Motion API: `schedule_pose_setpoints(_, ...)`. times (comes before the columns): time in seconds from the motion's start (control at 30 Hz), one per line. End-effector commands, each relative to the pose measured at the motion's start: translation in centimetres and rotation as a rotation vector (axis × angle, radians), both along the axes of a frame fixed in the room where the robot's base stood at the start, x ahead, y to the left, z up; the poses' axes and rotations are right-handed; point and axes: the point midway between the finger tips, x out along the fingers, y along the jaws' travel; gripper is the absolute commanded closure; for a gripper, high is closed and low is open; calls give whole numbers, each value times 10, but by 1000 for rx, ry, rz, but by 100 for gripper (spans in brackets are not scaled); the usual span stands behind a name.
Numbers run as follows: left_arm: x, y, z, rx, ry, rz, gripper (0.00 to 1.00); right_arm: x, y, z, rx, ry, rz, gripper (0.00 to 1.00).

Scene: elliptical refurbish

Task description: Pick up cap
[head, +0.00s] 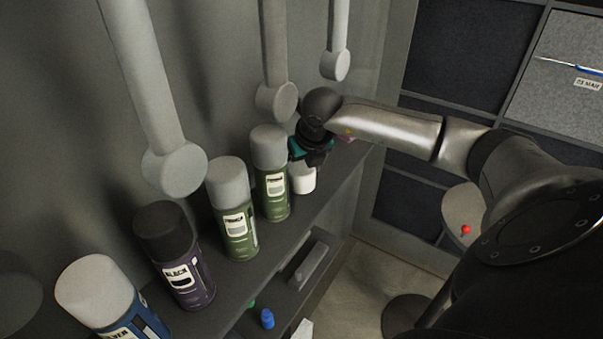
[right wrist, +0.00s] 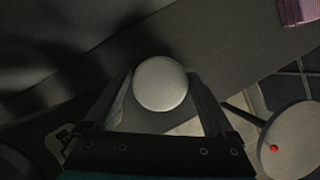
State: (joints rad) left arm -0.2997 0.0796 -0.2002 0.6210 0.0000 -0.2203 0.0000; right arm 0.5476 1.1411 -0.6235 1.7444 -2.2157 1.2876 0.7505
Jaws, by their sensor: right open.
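A small white cylinder, which looks like the cap (head: 303,182), stands upright on the dark shelf (head: 318,206), to the right of the row of spray cans. My right gripper (head: 311,160) is directly above it and hides its upper part in the head view. In the right wrist view the cap's round, pale top (right wrist: 160,83) shows between the two spread fingers of my right gripper (right wrist: 162,88). The gripper is open; I cannot tell whether either finger touches the cap. My left gripper does not show.
A green-labelled spray can (head: 270,175) stands close left of the gripper. Another green can (head: 234,212), a black can (head: 175,256) and a blue can (head: 105,300) follow. Grey rods with round ends (head: 275,100) hang above. A round stool (head: 462,208) stands right.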

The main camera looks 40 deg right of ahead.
Motion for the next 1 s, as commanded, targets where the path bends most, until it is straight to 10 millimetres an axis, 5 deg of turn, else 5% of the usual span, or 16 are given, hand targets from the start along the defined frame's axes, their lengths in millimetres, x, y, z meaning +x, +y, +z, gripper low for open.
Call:
schedule_pose_setpoints(0.23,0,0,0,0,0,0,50,0,0,-1,-1,-1,0,13)
schedule_pose_setpoints(0.7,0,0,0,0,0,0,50,0,0,0,-1,-1,-1,64)
schedule_pose_setpoints(1.0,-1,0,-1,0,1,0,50,0,-1,2,-1,-2,-1,64)
